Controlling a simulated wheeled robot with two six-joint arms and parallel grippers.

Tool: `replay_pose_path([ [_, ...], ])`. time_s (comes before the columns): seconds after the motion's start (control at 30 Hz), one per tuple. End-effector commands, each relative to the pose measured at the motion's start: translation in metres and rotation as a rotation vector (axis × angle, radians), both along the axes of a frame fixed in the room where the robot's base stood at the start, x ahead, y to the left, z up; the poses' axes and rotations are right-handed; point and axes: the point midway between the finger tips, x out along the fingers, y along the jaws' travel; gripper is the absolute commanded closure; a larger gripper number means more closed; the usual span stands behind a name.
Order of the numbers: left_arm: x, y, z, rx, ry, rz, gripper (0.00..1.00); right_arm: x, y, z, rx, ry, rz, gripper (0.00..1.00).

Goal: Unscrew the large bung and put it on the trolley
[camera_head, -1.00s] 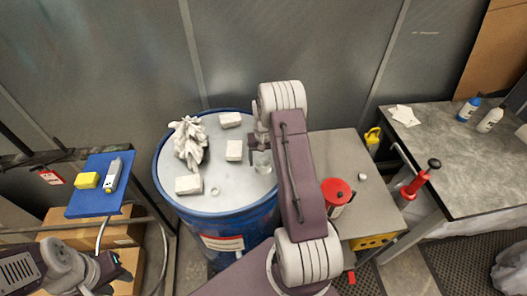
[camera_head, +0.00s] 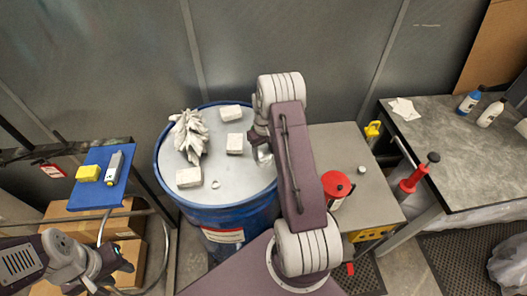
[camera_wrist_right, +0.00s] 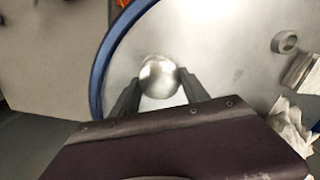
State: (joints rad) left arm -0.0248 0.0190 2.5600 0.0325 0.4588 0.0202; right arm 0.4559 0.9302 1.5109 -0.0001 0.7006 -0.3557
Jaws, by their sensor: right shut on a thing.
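The blue drum (camera_head: 215,218) has a pale metal lid (camera_head: 220,170). My right gripper (camera_head: 263,154) is over the lid's right edge, partly hidden by its own arm. In the right wrist view my right gripper (camera_wrist_right: 160,82) is shut on the large bung (camera_wrist_right: 159,78), a round shiny metal piece between the two fingertips near the blue rim. I cannot tell whether the bung is clear of its hole. The trolley (camera_head: 335,145) has a grey top and stands right of the drum. My left gripper (camera_head: 98,284) is at the lower left, away from the drum; its jaws are unclear.
Several white blocks (camera_head: 189,178), a crumpled white glove (camera_head: 189,135) and a small ring-like fitting (camera_head: 215,184) are on the lid. A red can (camera_head: 336,187) and a small pale piece (camera_head: 361,169) stand on the trolley. The trolley top's back is clear. A workbench (camera_head: 455,150) is at right.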

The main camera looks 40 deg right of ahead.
Motion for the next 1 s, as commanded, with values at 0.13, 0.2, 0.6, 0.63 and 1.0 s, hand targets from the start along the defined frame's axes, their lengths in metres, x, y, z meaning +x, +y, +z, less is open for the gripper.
replay_pose_path([
  [0.13,0.0,0.0,-0.0002,0.0,0.0,0.0,0.64,-0.0001,0.0,-0.0002,0.0,0.001,0.0,0.79],
  [0.2,0.0,0.0,-0.0001,0.0,0.0,0.0,0.64,-0.0002,0.0,-0.0001,0.0,0.001,0.004,0.79],
  [0.6,0.0,0.0,0.0038,0.0,0.0,0.0,0.64,-0.0002,0.0001,-0.0002,0.0,0.001,0.401,0.79],
  [0.63,0.0,0.0,0.0038,0.0,0.0,0.0,0.64,-0.0002,0.0001,-0.0002,0.0,0.001,0.401,0.79],
  [1.0,0.0,0.0,0.0074,0.0,0.0,0.0,0.64,-0.0003,0.0002,0.0006,0.001,0.001,0.755,0.79],
])
